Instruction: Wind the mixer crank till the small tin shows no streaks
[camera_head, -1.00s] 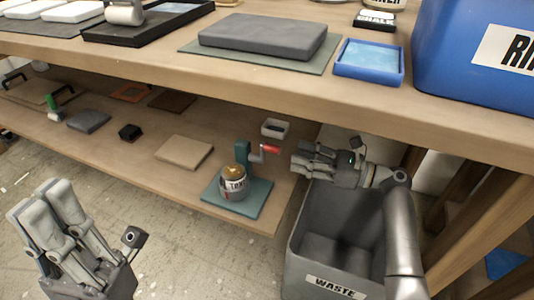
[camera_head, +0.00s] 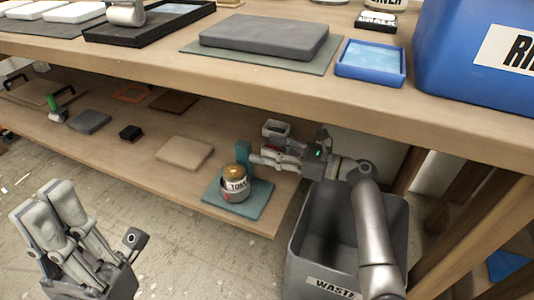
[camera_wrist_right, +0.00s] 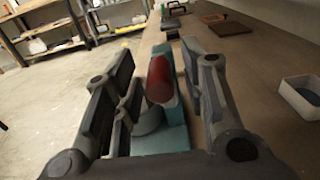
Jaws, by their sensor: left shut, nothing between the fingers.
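The mixer's teal base (camera_head: 252,208) sits near the lower shelf's front edge, with a teal post (camera_head: 243,153) at its back. The small tin (camera_head: 237,183), labelled and gold-topped, stands upright in the mixer's grey holder; I cannot make out streaks. My right gripper (camera_head: 260,162) is beside the post, hiding the crank in the head view. In the right wrist view, the red crank handle (camera_wrist_right: 159,80) lies between the fingers of that open gripper (camera_wrist_right: 157,68), with a gap on its left. My left gripper (camera_head: 50,200) is shut and empty, away from the shelf.
A grey waste bin (camera_head: 345,240) stands below my right arm. The upper worktop (camera_head: 150,60) overhangs the lower shelf. A small white tray (camera_head: 277,129) lies behind my right gripper, and a beige slab (camera_head: 184,153) lies left of the mixer.

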